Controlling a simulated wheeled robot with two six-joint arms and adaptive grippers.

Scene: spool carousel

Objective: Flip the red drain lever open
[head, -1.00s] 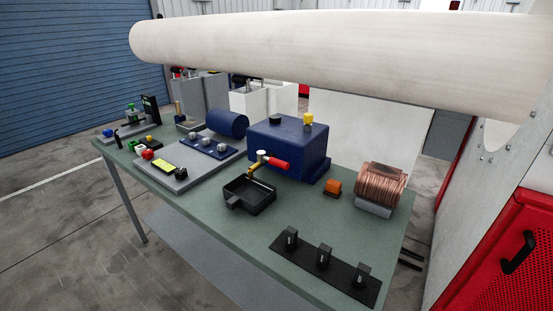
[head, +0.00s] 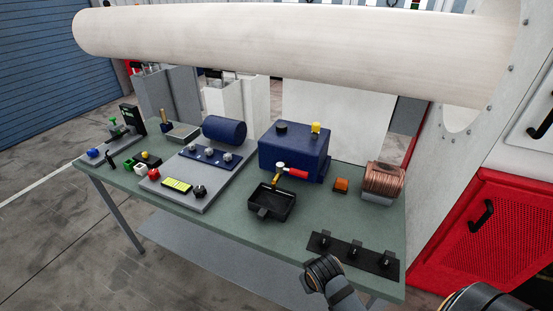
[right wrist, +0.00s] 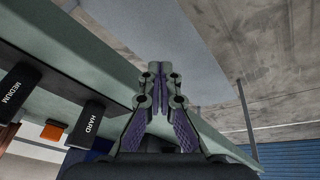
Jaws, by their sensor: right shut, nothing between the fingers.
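The red drain lever (head: 291,172) sticks out to the right from a brass valve (head: 278,174) on the front of a dark blue tank (head: 292,150). A black drip tray (head: 270,202) stands on the table below the valve. My right gripper (right wrist: 158,70) is shut and empty in the right wrist view, near the table's front edge and apart from the lever. The lever cannot be made out in that view. In the head view only dark arm links of mine show at the bottom, and my left gripper is out of sight.
A black strip with several upright holders (head: 353,255) lies at the table's front right; labels HARD (right wrist: 92,124) and MEDIUM (right wrist: 13,88) show. A copper coil (head: 383,182) and orange block (head: 341,185) stand right of the tank. A grey control panel (head: 202,180) is left.

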